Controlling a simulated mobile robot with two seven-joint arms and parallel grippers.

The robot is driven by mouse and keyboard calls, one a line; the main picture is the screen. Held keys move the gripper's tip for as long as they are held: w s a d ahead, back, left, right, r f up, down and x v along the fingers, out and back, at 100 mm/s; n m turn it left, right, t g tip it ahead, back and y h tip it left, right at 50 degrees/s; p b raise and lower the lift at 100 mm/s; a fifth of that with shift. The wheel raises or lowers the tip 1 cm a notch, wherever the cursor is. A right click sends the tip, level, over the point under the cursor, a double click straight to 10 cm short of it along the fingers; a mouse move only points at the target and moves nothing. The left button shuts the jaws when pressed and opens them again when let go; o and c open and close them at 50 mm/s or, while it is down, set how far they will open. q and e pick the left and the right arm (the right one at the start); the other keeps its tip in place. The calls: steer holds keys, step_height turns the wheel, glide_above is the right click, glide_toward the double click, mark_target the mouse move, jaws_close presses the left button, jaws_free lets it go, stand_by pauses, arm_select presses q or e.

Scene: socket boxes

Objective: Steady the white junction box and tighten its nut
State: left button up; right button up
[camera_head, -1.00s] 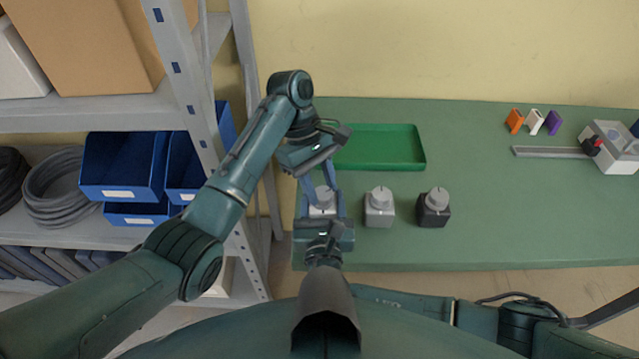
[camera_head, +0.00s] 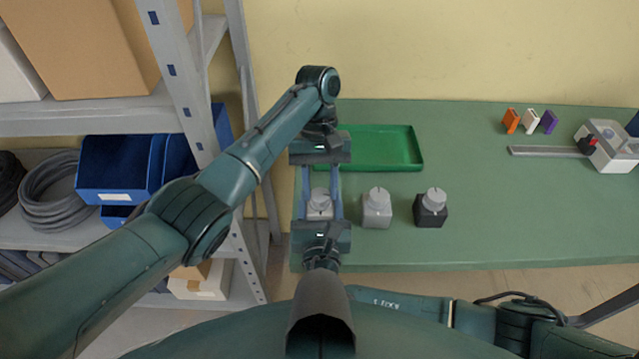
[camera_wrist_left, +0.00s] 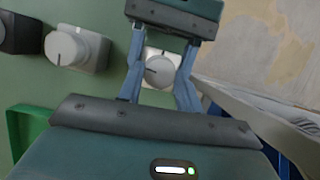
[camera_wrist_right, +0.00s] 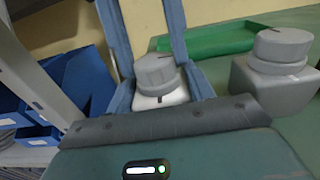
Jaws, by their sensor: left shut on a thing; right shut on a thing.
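The white junction box (camera_head: 319,213) stands at the left end of the green bench, with a round grey nut (camera_head: 319,197) on top. My left gripper (camera_head: 321,192) reaches from the far side, fingers pointing towards me, and is shut on the nut. My right gripper (camera_head: 322,217) reaches from the near side and is shut on the white box, low on its sides. In the right wrist view the nut (camera_wrist_right: 157,72) sits above the box (camera_wrist_right: 162,98), which has a dark mark on its front. The nut (camera_wrist_left: 159,71) shows a dark line in the left wrist view.
A grey box (camera_head: 376,212) and a black box (camera_head: 430,213), each with a grey knob, stand to the right. A green tray (camera_head: 418,166) lies behind. Metal shelving (camera_head: 205,120) with blue bins is close on the left. The bench's right front is clear.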

stand_by(0.5)
arm_select(q)
steer(key=o, duration=1)
steer(key=shift+r, duration=0.1)
steer(key=v, duration=1.2)
